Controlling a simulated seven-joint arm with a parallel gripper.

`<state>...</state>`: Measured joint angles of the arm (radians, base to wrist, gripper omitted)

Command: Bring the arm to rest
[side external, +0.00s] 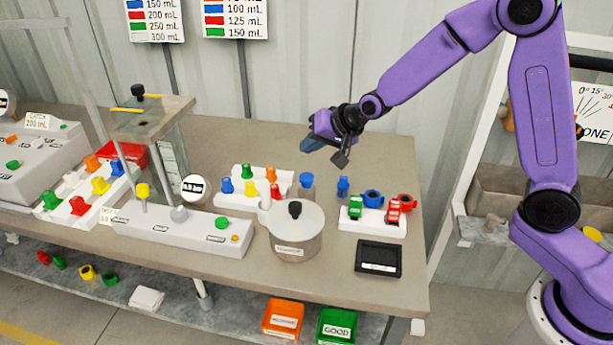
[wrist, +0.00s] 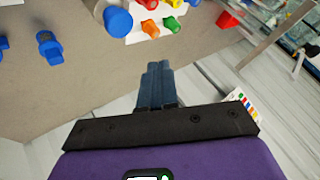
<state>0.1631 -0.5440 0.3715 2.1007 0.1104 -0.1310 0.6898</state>
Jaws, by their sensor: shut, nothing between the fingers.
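My gripper (side external: 326,148) is held in the air above the back right part of the bench (side external: 390,150). It is shut and empty, with its blue fingers together, pointing left in the side view. In the wrist view the shut fingers (wrist: 157,85) stand in the middle, clear of every object. My purple arm reaches in from the right. A blue-topped part (side external: 306,182) and a small blue part (side external: 343,186) stand on the bench below and in front of the gripper. In the wrist view a blue part (wrist: 49,47) lies at the left, apart from the fingers.
A round pot (side external: 312,237) with a black knob, a white rack of green, blue and red parts (side external: 372,214) and a black scale (side external: 379,258) are at the front right. A glass-sided test stand (side external: 150,130) rises at the left. The bench's back right is clear.

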